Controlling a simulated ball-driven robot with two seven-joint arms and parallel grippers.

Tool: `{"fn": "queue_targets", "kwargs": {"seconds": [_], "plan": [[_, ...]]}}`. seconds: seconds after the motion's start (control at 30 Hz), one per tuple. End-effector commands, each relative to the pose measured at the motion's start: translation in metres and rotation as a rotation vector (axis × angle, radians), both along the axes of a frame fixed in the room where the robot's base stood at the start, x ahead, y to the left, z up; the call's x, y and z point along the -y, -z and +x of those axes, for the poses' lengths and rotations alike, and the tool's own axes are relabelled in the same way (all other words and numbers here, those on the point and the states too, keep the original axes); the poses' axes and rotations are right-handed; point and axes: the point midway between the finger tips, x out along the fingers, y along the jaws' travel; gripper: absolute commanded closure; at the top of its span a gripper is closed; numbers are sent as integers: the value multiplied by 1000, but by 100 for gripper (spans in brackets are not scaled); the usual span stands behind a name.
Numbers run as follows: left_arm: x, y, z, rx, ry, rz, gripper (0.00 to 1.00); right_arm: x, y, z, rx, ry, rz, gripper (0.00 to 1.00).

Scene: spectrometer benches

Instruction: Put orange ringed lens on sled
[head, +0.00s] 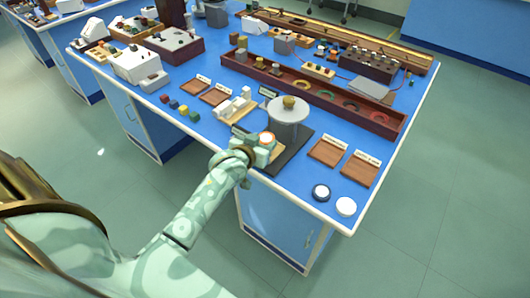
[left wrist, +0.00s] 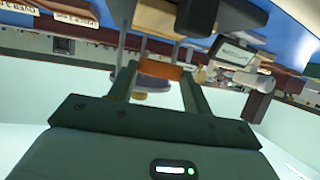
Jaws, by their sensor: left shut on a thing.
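The orange ringed lens (head: 267,138) has a pale face and an orange rim. It is at my left gripper (head: 262,146), by the near edge of the blue bench top. In the left wrist view, the orange rim of the lens (left wrist: 160,70) is between the two fingers of my left gripper (left wrist: 158,74), which is shut on it. I cannot tell for certain which thing is the sled; white blocks on a light wooden base (head: 232,108) stand just beyond the gripper. My right gripper is not in view.
A grey drum (head: 288,118) with a brass knob stands on a dark mat (head: 291,158) beside the gripper. Labelled wooden trays (head: 328,152) lie to the right. A dark-ringed lens (head: 321,191) and a white one (head: 346,206) lie near the front corner. A long red-brown tray (head: 385,127) lies behind.

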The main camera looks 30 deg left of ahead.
Motion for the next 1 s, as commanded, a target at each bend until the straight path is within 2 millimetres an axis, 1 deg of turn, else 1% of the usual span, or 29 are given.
{"fn": "queue_targets", "kwargs": {"seconds": [0.13, 0.23, 0.3, 0.53, 0.67, 0.7, 0.73, 0.77, 1.0], "plan": [[1, 14, 10, -2, 0, 0, 74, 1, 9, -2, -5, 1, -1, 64], [1, 34, 8, -5, 0, 0, 74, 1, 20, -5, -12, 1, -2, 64], [1, 42, 8, -3, 1, 0, 74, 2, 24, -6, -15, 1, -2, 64], [1, 39, 8, 0, 1, 1, 74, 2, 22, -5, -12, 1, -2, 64], [1, 43, 8, -1, 1, 0, 74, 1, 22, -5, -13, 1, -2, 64], [1, 42, 8, 0, 1, 1, 40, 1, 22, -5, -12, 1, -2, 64], [1, 42, 8, 0, 1, 1, 31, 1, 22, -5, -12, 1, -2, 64], [1, 42, 8, 0, 1, 1, 29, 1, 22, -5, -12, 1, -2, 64], [1, 41, 8, 0, 1, 1, 29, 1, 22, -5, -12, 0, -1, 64]]}}
